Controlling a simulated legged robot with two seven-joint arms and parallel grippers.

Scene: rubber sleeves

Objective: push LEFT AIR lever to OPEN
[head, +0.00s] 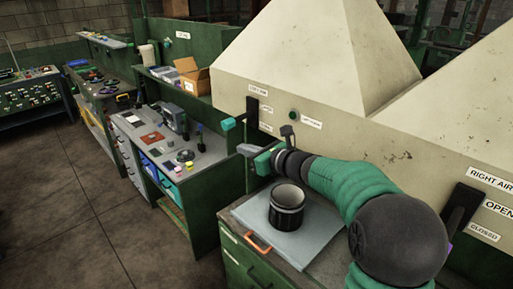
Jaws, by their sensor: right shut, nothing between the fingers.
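The LEFT AIR lever is on the cream hood wall, with a dark mounting plate (253,112) and a teal-ended handle (228,124) sticking out to the left. The handle's end is at about the height of the lower, CLOSED-side label (266,127); the small labels are hard to read. My right gripper (245,150) is shut and empty, just below and right of the handle's end in the picture. I see a gap between them in the picture, but their depth difference is unclear. My left gripper is not in view.
A black cylinder (286,207) stands on a grey mat (262,225) under my right arm. The RIGHT AIR lever (462,208) is at the far right. A small green button (292,114) sits right of the left lever. Cluttered benches (205,160) stand left; open floor lies beyond.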

